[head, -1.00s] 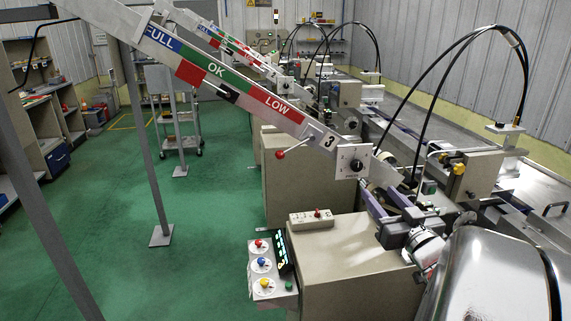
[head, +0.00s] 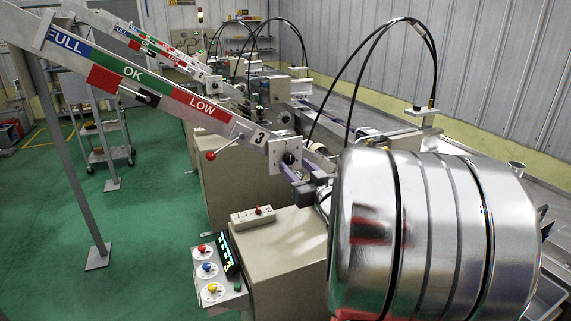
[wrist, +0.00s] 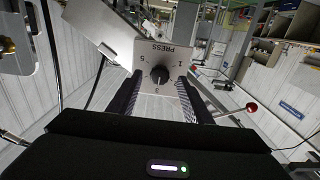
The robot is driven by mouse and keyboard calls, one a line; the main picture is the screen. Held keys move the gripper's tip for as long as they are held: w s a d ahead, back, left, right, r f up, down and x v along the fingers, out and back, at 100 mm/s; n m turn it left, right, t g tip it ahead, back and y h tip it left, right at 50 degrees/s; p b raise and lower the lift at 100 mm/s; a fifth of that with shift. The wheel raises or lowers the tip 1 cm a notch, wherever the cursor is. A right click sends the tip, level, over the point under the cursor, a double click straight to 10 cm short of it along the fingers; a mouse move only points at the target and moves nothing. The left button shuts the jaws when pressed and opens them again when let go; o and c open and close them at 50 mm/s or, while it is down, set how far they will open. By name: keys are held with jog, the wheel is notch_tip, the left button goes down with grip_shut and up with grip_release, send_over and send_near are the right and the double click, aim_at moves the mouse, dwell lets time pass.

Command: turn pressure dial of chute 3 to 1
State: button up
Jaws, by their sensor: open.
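The chute 3 pressure dial (head: 289,158) is a black knob on a pale square plate at the lower end of the sloping chute marked 3 (head: 260,138). In the wrist view the dial (wrist: 160,75) shows upside down, with PRESS, 1, 5 and 3 around it. Its light pointer mark appears to be on the side of the 3. My gripper (wrist: 161,84) is open, with one finger on each side of the knob in the picture. I cannot tell whether the fingers touch it. In the head view my arm hides much of the gripper.
A red-knobbed lever (head: 211,156) sticks out left of the dial. More chutes and machines stand behind. The green floor at left has free room.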

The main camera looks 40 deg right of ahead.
aim_at(290, 162)
jog(key=shift+x, duration=1.7)
jog(key=shift+c, duration=0.4)
jog(key=c, duration=1)
jog(key=shift+o, duration=0.2)
